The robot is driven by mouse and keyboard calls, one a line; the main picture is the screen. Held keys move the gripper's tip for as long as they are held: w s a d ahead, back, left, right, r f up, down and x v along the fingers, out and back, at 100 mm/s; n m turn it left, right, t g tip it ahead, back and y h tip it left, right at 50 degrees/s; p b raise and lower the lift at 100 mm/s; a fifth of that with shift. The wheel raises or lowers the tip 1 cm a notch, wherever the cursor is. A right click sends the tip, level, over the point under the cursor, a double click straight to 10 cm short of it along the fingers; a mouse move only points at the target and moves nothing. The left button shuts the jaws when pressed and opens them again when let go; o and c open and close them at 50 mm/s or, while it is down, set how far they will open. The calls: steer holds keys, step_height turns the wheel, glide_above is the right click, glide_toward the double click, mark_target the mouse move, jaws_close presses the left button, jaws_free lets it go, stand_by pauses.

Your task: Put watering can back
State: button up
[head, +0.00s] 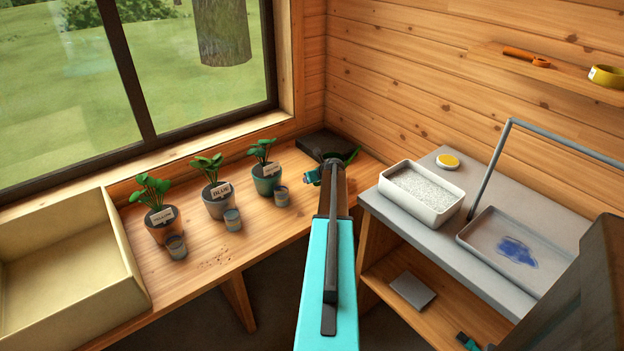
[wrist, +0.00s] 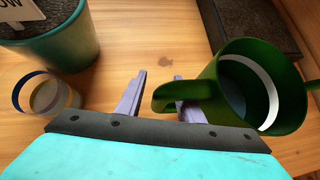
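The green watering can (wrist: 272,100) stands at the right of the wrist view, with a white band inside its open top. In the head view my arm hides most of it; a green part (head: 353,155) shows at the back corner of the wooden bench. My gripper (wrist: 158,95) is open at the can's handle (wrist: 192,91). The right finger appears to pass through the handle loop. The left finger is outside it, with a small gap to the handle. The gripper's fingers are hard to make out in the head view.
Potted plants (head: 216,199) with small cups (head: 232,220) stand left of my arm. A dark flat block (head: 322,143) lies by the corner. A cream box (head: 118,245) is at left. A grey counter (head: 440,245) at right bears a white tray (head: 444,213) and a grey tray (head: 482,253).

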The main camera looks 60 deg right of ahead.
steer(key=shift+r, duration=0.1)
steer(key=v, duration=1.2)
stand_by(0.4)
steer(key=shift+r, duration=0.1)
stand_by(0.7)
